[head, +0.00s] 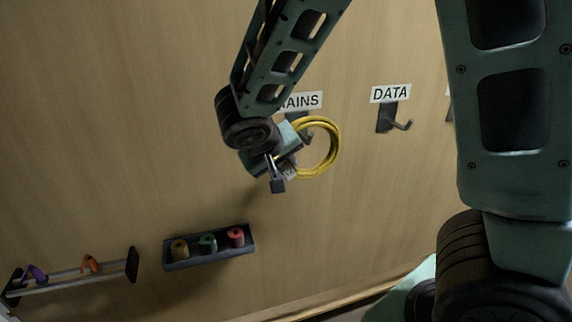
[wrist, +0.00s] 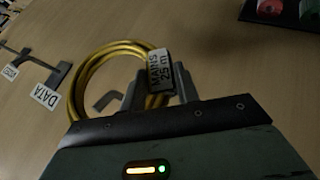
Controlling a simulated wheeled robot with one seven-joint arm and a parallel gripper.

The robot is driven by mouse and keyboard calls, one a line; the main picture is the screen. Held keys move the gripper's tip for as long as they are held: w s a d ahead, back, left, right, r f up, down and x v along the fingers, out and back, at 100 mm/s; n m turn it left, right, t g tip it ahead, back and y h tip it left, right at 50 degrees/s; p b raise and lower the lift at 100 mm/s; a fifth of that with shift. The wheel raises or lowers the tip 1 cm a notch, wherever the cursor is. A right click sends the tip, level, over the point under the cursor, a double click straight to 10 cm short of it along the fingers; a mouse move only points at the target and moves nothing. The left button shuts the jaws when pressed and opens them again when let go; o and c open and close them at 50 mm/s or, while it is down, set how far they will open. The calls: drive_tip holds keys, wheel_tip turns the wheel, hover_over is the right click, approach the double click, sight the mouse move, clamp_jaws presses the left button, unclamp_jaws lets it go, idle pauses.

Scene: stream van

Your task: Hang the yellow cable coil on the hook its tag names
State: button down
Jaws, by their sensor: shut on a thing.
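The yellow cable coil (head: 338,147) is in my gripper (head: 292,152), in front of the wall at the MAINS label (head: 303,100). In the wrist view the coil (wrist: 78,82) is pinched at its near right side between the fingers (wrist: 158,98). Its black and white tag (wrist: 160,70) reads "MAINS 25 m". The dark MAINS hook is partly hidden behind the coil and my gripper in the head view. In the wrist view a grey hook end (wrist: 104,101) shows inside the ring; I cannot tell whether the coil rests on it.
The empty DATA hook (head: 388,118) is to the right under its label (head: 390,93). Another label's edge (head: 449,91) shows beside my arm. Below, a dark tray (head: 210,259) holds three coloured rolls. A rail (head: 75,275) with purple and orange clips is at lower left.

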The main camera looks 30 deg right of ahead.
drive_tip(key=shift+w+d+r+p, duration=0.15)
drive_tip(key=shift+w+p, duration=0.15)
drive_tip(key=shift+w, duration=0.2)
drive_tip(key=shift+w+d+f+p, duration=0.1)
drive_tip(key=shift+w+d+p, duration=0.15)
drive_tip(key=shift+w, duration=0.25)
drive_tip(key=shift+w+d+r+p, duration=0.1)
drive_tip(key=shift+w+p, duration=0.2)
drive_tip(key=shift+w, duration=0.2)
drive_tip(key=f+b, duration=0.3)
drive_tip(key=shift+w, duration=0.2)
drive_tip(key=c, duration=1)
unclamp_jaws()
drive_tip(key=shift+f, duration=0.1)
drive_tip(key=shift+o, duration=0.2)
